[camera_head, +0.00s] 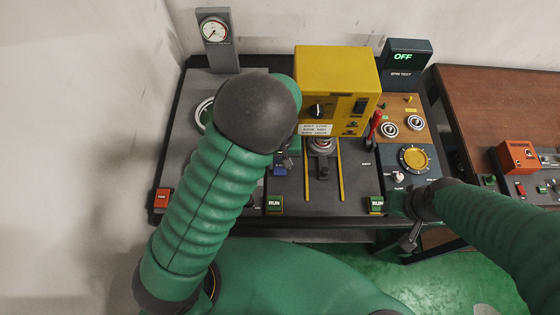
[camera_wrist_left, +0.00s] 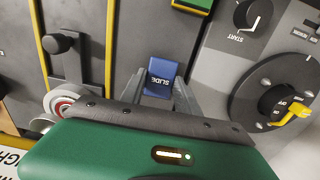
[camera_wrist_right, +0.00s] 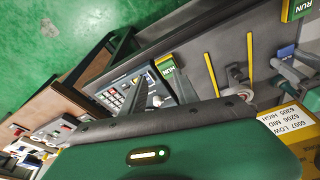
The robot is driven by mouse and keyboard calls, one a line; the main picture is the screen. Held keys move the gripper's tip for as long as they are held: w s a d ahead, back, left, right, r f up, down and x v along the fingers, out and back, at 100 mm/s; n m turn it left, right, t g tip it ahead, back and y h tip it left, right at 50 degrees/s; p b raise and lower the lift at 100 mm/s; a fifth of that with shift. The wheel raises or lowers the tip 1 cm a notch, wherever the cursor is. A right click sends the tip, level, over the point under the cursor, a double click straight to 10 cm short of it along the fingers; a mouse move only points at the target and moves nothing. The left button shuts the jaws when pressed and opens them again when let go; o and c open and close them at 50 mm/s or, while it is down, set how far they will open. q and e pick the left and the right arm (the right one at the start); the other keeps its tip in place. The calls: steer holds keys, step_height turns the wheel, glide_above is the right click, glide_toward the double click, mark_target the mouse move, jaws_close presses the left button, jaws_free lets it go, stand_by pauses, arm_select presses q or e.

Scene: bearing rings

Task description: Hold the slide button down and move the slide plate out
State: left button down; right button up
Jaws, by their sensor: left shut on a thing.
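The blue slide button (camera_wrist_left: 161,77), marked SLIDE, sits between the fingertips of my left gripper (camera_wrist_left: 160,88), which is shut on it. In the head view the button (camera_head: 280,169) shows just below my left arm's dark end. The slide plate (camera_wrist_left: 72,62) is a dark strip with a black knob (camera_wrist_left: 60,43), lying between two yellow rails. In the head view its knob (camera_head: 323,171) stands below a metal ring (camera_head: 321,145) under the yellow machine. My right gripper (camera_wrist_right: 163,82) is open and empty over the panel's front right part, away from the plate.
The yellow machine (camera_head: 336,75) overhangs the back of the rails. Two green RUN buttons (camera_head: 274,204) (camera_head: 376,204) flank the rails' front end. The rails' front stretch is clear.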

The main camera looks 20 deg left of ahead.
steer(key=shift+f, duration=0.15)
steer(key=shift+c, duration=0.2)
steer(key=w+a+n, duration=0.1)
steer(key=w+a, duration=0.1)
steer(key=w+a+n, duration=0.1)
steer(key=w+a, duration=0.1)
steer(key=a, duration=0.1)
steer(key=w+a+n+y, duration=0.1)
steer(key=w+a+n, duration=0.1)
steer(key=shift+a, duration=0.15)
steer(key=c, duration=0.7)
steer(key=w+a+n, duration=0.1)
steer(key=a, duration=0.2)
steer(key=w+a+n+y, duration=0.1)
steer(key=a+n, duration=0.1)
steer(key=a, duration=0.2)
steer(key=w+a+n, duration=0.1)
steer(key=w+a, duration=0.1)
steer(key=a, duration=0.1)
steer(key=shift+a+r+n+y, duration=0.25)
steer(key=shift+r+n+y, duration=0.05)
steer(key=shift+r, duration=0.05)
jaws_close()
glide_above(323, 162)
steer(key=s, duration=0.3)
step_height(323, 162, down, 9)
steer(key=shift+w+f, duration=0.1)
steer(key=shift+w, duration=0.05)
